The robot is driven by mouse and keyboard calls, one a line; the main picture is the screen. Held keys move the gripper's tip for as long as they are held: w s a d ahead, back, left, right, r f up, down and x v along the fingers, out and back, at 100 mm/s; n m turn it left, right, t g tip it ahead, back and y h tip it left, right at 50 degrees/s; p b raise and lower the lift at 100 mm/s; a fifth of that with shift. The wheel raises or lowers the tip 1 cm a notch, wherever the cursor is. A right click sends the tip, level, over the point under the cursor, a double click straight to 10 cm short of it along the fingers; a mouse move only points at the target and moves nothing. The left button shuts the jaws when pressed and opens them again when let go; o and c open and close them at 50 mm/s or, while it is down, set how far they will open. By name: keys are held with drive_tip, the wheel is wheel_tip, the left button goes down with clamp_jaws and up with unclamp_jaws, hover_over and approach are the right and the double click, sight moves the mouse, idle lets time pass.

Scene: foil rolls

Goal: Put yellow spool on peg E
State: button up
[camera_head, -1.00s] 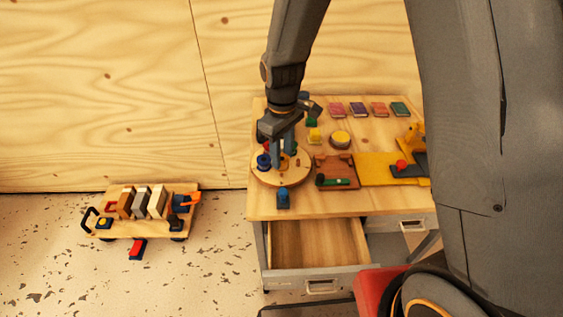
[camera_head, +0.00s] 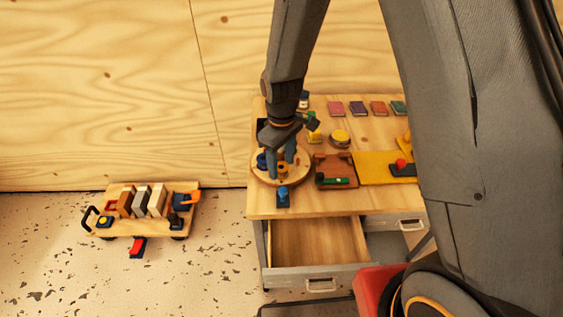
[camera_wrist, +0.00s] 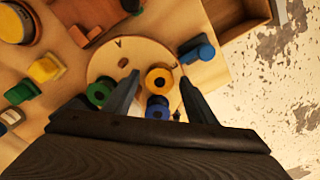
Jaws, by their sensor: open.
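The yellow spool (camera_wrist: 159,80) stands on the round wooden board (camera_wrist: 103,62), beside a blue spool (camera_wrist: 157,108). A green spool (camera_wrist: 99,93) is on the board's left in the wrist view. My gripper (camera_wrist: 160,92) is open above the board, with one finger to each side of the yellow spool and no visible grip on it. In the head view the yellow spool (camera_head: 283,171) shows just by the fingers of my gripper (camera_head: 281,168), and the blue spool (camera_head: 262,161) is left of them. I cannot read which peg is E.
A blue block with a knob (camera_head: 283,196) stands at the board's near edge. A brown tray (camera_head: 334,168) and a yellow mat (camera_head: 374,168) lie to the right. A drawer (camera_head: 318,242) is open below the tabletop. A loaded wooden cart (camera_head: 130,228) stands on the floor at left.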

wheel_tip(320, 180, up, 12)
drive_tip(key=b, duration=0.2)
drive_tip(key=s+d+m, duration=0.9)
drive_tip(key=s+d, duration=0.6)
drive_tip(key=shift+r+m, duration=0.3)
drive_tip(key=shift+r, duration=0.1)
drive_tip(key=shift+s+a, duration=0.1)
drive_tip(key=shift+a, duration=0.05)
